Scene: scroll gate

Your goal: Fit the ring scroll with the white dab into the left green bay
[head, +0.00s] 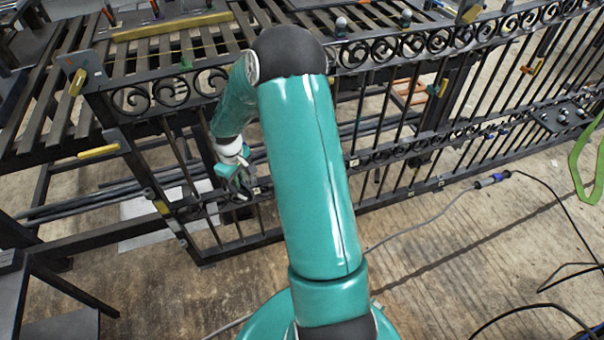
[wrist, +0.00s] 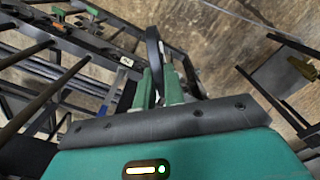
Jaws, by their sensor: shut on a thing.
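My gripper (wrist: 168,88) is shut on a dark ring scroll (wrist: 153,48), seen nearly edge-on and standing up between the green fingers in the wrist view. I cannot make out a white dab on the ring. In the head view my gripper (head: 240,178) is low beside the left part of the black gate (head: 300,215), close to its lower rail. A small pale tag (wrist: 126,62) is on a gate rail left of the ring in the wrist view. Small green pieces (wrist: 90,8) sit on the frame at upper left; I cannot tell which is the left green bay.
Yellow-handled clamps (head: 97,152) stick out from the gate's left end. A slatted bench (head: 180,50) stands behind the gate. A cable (head: 430,225) crosses the floor at right. A dark stand (wrist: 290,75) is at right in the wrist view.

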